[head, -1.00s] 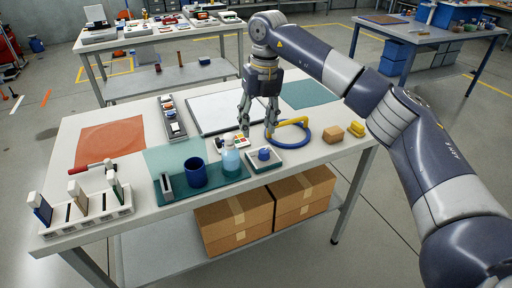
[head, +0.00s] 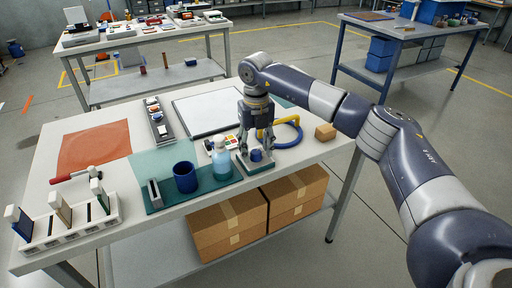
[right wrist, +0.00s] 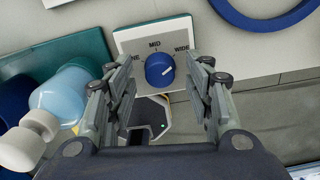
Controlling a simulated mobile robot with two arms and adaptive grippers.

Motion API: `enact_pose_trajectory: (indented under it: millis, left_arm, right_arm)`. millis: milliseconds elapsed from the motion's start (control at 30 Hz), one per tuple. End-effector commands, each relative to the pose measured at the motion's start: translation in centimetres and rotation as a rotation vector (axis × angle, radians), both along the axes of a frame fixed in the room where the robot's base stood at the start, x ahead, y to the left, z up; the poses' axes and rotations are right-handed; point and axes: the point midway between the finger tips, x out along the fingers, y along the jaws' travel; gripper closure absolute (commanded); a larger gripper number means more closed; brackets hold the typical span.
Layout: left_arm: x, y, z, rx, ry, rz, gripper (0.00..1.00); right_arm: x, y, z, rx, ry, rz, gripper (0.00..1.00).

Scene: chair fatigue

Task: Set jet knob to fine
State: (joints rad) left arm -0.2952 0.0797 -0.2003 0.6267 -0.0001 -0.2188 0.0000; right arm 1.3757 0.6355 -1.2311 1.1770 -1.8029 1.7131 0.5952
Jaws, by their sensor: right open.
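The jet knob (right wrist: 158,72) is a round blue dial on a pale plate (right wrist: 128,40). MID and WIDE are readable on the plate, and the left label is partly covered, showing only "NE". A white mark on the knob lies on its right side, toward WIDE. In the head view the knob (head: 256,155) sits near the table's front edge. My right gripper (head: 256,152) points down over it, open, with one finger on each side. In the right wrist view the gripper (right wrist: 157,74) is open, with the knob between and beyond its fingertips. Contact cannot be told.
A spray bottle (head: 221,160) stands close left of the knob plate, with a blue cup (head: 185,177) beyond it. A blue and yellow ring (head: 292,125) lies to the right, near a tan block (head: 325,132). Cardboard boxes (head: 230,225) sit below the table.

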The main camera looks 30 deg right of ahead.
Motion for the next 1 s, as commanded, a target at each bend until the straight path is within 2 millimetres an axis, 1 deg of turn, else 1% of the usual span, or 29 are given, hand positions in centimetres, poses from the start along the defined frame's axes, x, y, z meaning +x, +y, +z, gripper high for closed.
enact_pose_trajectory:
  millis: [33,100,300,367,400,467,500,767,1000]
  left_arm:
    - [0.6,-0.1,0.1,-0.001,-0.009,0.000,0.63]
    - [0.8,-0.1,0.1,-0.002,-0.012,0.000,0.63]
    - [0.0,0.0,0.0,0.000,0.001,0.000,0.63]
    - [-0.4,0.1,0.0,0.001,0.007,0.000,0.63]
    - [-0.7,0.1,-0.1,0.002,0.012,0.000,0.63]
    - [-1.1,0.1,-0.1,0.002,0.017,0.000,0.63]
    - [-1.3,0.1,-0.1,0.002,0.020,0.000,0.63]
    - [-1.4,0.1,-0.1,0.003,0.021,0.000,0.63]
    - [-0.9,0.1,0.1,0.002,0.015,0.001,0.63]
  right_arm:
    - [0.0,0.0,-0.2,-0.001,0.001,0.000,0.52]
    - [0.0,0.0,-0.3,0.000,0.001,0.000,0.52]
    - [0.0,0.0,-0.4,0.000,0.000,0.000,0.52]
    - [0.0,0.0,-0.3,0.000,0.000,0.000,0.66]
    - [0.0,0.0,-0.3,0.000,0.000,0.000,0.75]
    - [0.0,0.0,-0.3,0.000,0.000,0.000,0.88]
    - [0.0,0.0,-0.3,0.000,0.000,0.000,0.97]
    - [0.0,0.0,-0.3,0.000,0.000,0.009,0.97]
    - [0.0,0.0,-0.3,-0.001,0.000,0.088,0.97]
